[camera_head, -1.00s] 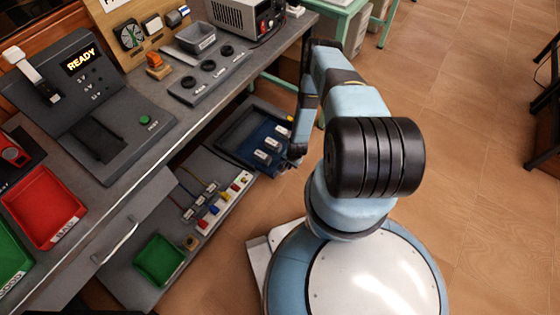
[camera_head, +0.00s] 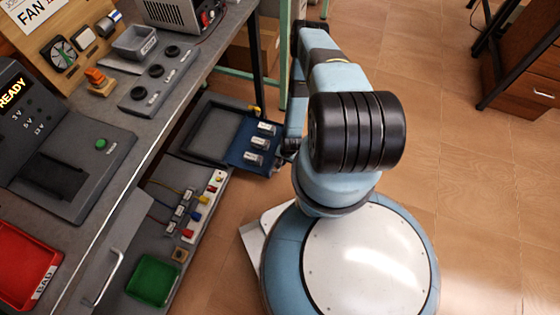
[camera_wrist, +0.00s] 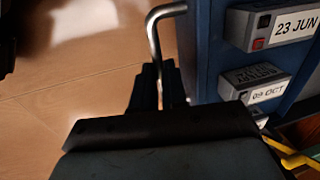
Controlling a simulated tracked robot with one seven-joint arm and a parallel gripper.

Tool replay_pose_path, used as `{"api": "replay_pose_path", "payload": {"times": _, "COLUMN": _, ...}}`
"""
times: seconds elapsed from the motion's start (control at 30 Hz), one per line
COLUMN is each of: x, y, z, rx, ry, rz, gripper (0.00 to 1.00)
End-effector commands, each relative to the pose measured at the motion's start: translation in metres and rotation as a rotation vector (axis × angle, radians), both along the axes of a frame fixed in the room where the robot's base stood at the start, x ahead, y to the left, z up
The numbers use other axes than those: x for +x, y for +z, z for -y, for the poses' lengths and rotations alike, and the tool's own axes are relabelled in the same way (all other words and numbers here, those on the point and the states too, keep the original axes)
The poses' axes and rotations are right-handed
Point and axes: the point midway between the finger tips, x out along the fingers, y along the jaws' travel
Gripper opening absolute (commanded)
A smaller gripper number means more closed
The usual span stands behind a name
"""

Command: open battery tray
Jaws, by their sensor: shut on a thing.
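The battery tray (camera_head: 241,140) is blue and sticks out to the right of its dark housing (camera_head: 190,125) on the low shelf. Several pale labelled batteries (camera_head: 260,142) lie in it. In the wrist view, the tray's blue wall (camera_wrist: 205,60) is at the right, with a battery labelled 23 JUN (camera_wrist: 285,27) and one marked 09 OCT. A bent metal handle (camera_wrist: 154,40) reaches down between the fingers of my gripper (camera_wrist: 160,88), which is shut on it. In the head view, my arm hides most of the gripper at the tray's outer end.
The workbench edge (camera_head: 150,135) overhangs the shelf at the left. A board with wired coloured parts (camera_head: 190,210) and a green bin (camera_head: 153,280) stand in front of the housing. A green table leg (camera_head: 284,60) rises behind.

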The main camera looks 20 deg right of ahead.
Motion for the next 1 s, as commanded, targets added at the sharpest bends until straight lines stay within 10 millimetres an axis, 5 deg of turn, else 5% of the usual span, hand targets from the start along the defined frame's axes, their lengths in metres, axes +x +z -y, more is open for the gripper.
{"api": "replay_pose_path", "payload": {"times": 0.17, "x": -0.002, "y": 0.000, "z": -0.001, "rx": 0.002, "ry": 0.001, "rz": -0.005, "gripper": 0.00}}
{"api": "replay_pose_path", "payload": {"times": 0.2, "x": -0.002, "y": 0.000, "z": -0.001, "rx": 0.002, "ry": 0.001, "rz": -0.005, "gripper": 0.13}}
{"api": "replay_pose_path", "payload": {"times": 0.47, "x": -0.001, "y": 0.000, "z": -0.001, "rx": 0.001, "ry": 0.001, "rz": -0.002, "gripper": 0.38}}
{"api": "replay_pose_path", "payload": {"times": 0.77, "x": 0.000, "y": 0.002, "z": 0.000, "rx": 0.000, "ry": 0.001, "rz": 0.000, "gripper": 0.38}}
{"api": "replay_pose_path", "payload": {"times": 1.0, "x": -0.003, "y": 0.029, "z": 0.004, "rx": -0.001, "ry": -0.001, "rz": -0.001, "gripper": 0.38}}
